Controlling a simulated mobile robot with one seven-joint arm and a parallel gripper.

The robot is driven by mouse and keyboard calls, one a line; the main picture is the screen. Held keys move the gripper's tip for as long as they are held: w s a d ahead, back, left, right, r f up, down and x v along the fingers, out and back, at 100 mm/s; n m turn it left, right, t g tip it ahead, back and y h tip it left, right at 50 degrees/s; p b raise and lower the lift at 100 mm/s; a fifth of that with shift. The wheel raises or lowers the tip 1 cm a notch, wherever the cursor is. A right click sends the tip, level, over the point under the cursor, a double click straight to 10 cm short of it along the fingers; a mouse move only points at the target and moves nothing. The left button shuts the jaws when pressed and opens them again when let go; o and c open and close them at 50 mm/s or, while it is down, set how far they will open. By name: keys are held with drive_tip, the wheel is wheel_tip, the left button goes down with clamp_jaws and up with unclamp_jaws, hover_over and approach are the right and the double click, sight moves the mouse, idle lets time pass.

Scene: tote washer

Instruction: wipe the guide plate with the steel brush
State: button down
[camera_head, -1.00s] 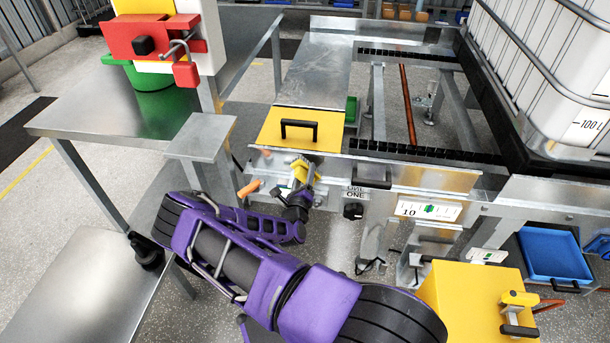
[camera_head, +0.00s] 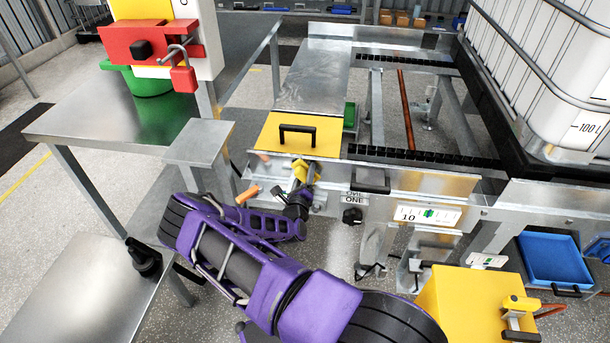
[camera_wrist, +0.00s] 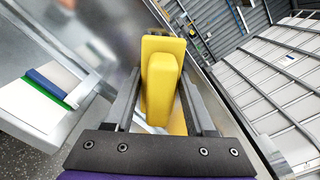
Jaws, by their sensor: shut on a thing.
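My gripper (camera_head: 300,190) is low at the front of the machine, just below the yellow cover with the black handle. It is shut on a yellow block-shaped piece (camera_wrist: 163,85), which I take to be the steel brush's body; it also shows in the head view (camera_head: 304,170). The brush's bristles are hidden from both views. A shiny upright metal plate (camera_head: 266,172), likely the guide plate, runs behind the gripper. The brush is in front of or against this plate; I cannot tell whether they touch.
The yellow cover (camera_head: 270,136) lies above the plate. An orange handle (camera_head: 247,194) sticks out left of my gripper, and a black knob (camera_head: 352,216) is to its right. A steel table (camera_head: 110,122) stands left, a yellow box (camera_head: 465,300) lower right.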

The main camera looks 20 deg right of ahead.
sight(318, 167)
drive_tip(key=shift+s+d+r+p, duration=0.15)
drive_tip(key=shift+s+d+p, duration=0.45)
drive_tip(key=shift+d, duration=0.25)
drive_tip(key=shift+s+d+p, duration=0.35)
drive_tip(key=shift+s+d, duration=0.15)
drive_tip(key=shift+d, duration=0.3)
drive_tip(key=shift+w+a, duration=0.1)
drive_tip(key=shift+w+a+b, duration=0.2)
drive_tip(key=shift+w+a, duration=0.35)
drive_tip(key=shift+a, duration=0.25)
drive_tip(key=shift+w+a+b, duration=0.15)
drive_tip(key=shift+w+a, duration=0.35)
drive_tip(key=shift+a, duration=0.3)
